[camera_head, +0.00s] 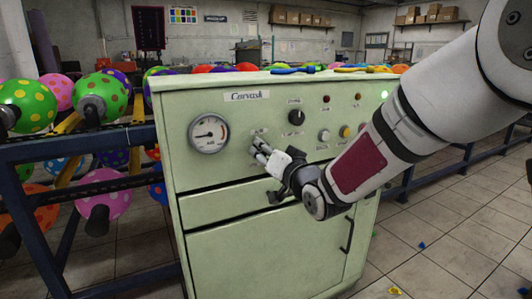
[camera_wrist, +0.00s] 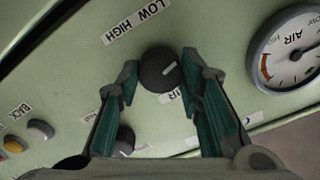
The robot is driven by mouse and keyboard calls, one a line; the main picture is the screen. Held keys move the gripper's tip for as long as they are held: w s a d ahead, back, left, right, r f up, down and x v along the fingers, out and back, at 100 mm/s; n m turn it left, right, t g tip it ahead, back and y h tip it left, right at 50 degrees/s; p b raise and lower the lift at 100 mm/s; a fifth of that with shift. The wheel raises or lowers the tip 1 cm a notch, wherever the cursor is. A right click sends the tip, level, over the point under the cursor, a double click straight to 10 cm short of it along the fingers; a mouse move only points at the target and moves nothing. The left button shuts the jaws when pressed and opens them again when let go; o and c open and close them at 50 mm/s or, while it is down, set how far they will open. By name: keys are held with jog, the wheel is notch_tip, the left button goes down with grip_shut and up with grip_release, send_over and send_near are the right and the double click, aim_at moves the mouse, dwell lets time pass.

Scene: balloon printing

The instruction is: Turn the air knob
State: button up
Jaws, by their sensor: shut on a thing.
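The air knob (camera_wrist: 160,70) is a round dark knob with a white pointer mark, on the pale green panel of the machine (camera_head: 250,240). LOW and HIGH labels lie on one side of it and an AIR label on the other, partly covered by a finger. My gripper (camera_wrist: 160,72) has one fingertip at each side of the knob and is shut on it. In the head view my gripper (camera_head: 259,150) reaches the panel right of the gauge and hides the knob. The air gauge (camera_head: 208,133) has a white dial; it also shows in the wrist view (camera_wrist: 288,48).
A second dark knob (camera_head: 297,117) sits up and right of my gripper, with white and yellow buttons (camera_head: 345,131) beyond it. A drawer handle (camera_head: 280,195) lies just below my gripper. A balloon rack (camera_head: 75,150) stands left of the machine.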

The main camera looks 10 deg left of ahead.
jog(key=shift+r+m+p, duration=0.15)
jog(key=shift+m+p, duration=2.4)
jog(key=shift+m, duration=4.85)
jog(key=shift+w, duration=0.1)
jog(key=o, duration=1.2)
jog(key=shift+c, duration=0.2)
